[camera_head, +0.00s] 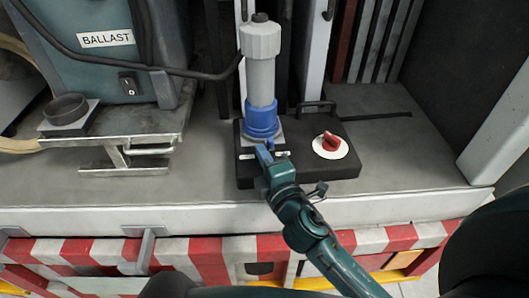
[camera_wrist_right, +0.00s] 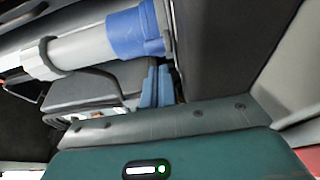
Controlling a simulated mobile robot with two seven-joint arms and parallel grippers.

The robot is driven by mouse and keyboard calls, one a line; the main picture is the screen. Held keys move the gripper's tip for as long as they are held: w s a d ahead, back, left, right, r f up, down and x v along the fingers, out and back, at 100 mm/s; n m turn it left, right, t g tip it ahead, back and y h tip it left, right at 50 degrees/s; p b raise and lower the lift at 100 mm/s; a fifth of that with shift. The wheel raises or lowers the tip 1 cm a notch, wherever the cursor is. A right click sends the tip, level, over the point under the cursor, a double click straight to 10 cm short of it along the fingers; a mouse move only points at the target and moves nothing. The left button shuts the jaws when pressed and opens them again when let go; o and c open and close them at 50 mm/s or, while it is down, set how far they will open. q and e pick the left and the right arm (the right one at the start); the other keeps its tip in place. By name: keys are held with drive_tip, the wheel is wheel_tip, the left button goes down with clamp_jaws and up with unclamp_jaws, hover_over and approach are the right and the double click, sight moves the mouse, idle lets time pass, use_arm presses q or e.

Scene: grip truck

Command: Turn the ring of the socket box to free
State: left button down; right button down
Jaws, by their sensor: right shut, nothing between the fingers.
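The socket box (camera_head: 300,172) is a flat black box on the grey deck. A blue ring (camera_head: 262,122) stands on its left part, around the foot of an upright grey plug (camera_head: 261,80). A red knob on a white disc (camera_head: 331,144) sits on its right part. My right gripper (camera_head: 264,151) is at the near side of the ring, low over the box; its blue fingers are shut and empty. In the right wrist view the fingers (camera_wrist_right: 157,87) lie just beside the blue ring (camera_wrist_right: 135,32); I cannot tell whether they touch it. My left gripper is out of view.
A ballast unit (camera_head: 95,50) with a black switch stands on the left, by a metal bracket (camera_head: 130,150) and a dark round cup (camera_head: 67,110). A black cable (camera_head: 190,72) runs behind the plug. The deck right of the box is mostly clear.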

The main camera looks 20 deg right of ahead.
sight(279, 152)
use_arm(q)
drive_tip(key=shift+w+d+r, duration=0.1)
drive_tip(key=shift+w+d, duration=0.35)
use_arm(e)
drive_tip(key=shift+w+d, duration=0.1)
drive_tip(key=shift+d, duration=0.25)
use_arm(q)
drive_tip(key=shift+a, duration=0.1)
use_arm(e)
drive_tip(key=d+p, duration=0.1)
drive_tip(key=d, duration=0.2)
drive_tip(key=shift+r, duration=0.1)
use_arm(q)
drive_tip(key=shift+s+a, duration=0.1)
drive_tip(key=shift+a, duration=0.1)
